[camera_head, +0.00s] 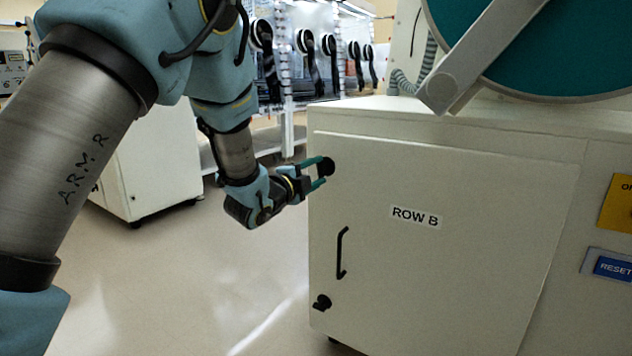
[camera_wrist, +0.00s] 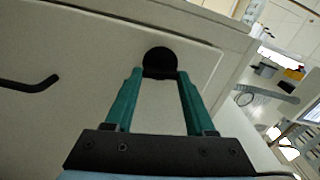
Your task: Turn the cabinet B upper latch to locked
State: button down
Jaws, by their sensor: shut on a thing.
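The cabinet door labelled ROW B (camera_head: 450,250) is closed flat in its white cabinet. Its upper latch (camera_head: 327,166) is a round black knob near the door's top left corner. My gripper (camera_head: 319,172) is at this latch, with its green fingers shut on it. In the wrist view the latch (camera_wrist: 159,62) sits between the tips of my gripper (camera_wrist: 160,76), and the fingers hide its lower sides. I cannot tell which way the latch is turned. A lower black latch (camera_head: 321,302) is near the door's bottom left.
A black bar handle (camera_head: 341,253) stands out from the door between the latches; it also shows in the wrist view (camera_wrist: 30,84). A blue RESET plate (camera_head: 612,266) is at the right. Open floor (camera_head: 210,290) lies left of the cabinet.

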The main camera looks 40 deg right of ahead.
jog(key=shift+f+m+b, duration=0.1)
jog(key=shift+m+b, duration=0.5)
jog(key=shift+m, duration=0.3)
jog(key=shift+c, duration=1.2)
grip_release()
jog(key=p+v, duration=0.1)
jog(key=v, duration=1)
